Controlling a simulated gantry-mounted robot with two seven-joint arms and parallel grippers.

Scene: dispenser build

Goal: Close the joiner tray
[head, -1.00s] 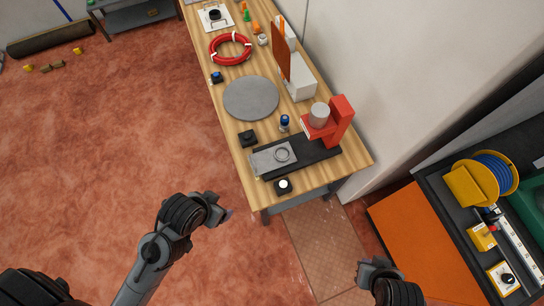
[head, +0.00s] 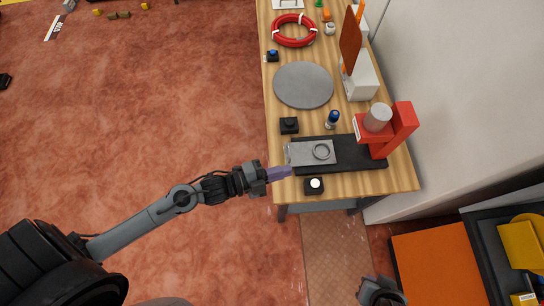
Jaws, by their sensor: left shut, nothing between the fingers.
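The joiner tray (head: 299,154) is a flat grey plate with a raised ring (head: 321,151). It lies on a black base (head: 358,160) and its left end sticks out past the base toward the table's left edge. A red press-like unit (head: 397,131) with a grey cylinder (head: 377,117) stands at the base's right end. My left gripper (head: 288,172) is shut and empty, its purplish fingers at the table edge just below the tray's left end. I cannot tell whether they touch it. My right gripper (head: 380,286) is only partly in view at the bottom, its fingers unclear.
On the wooden table (head: 395,184) are a black box with a white button (head: 314,186), a black block (head: 289,125), a blue-topped bottle (head: 333,119), a grey disc (head: 303,84) and a red ring (head: 294,30). A wall bounds the right side. The floor at left is open.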

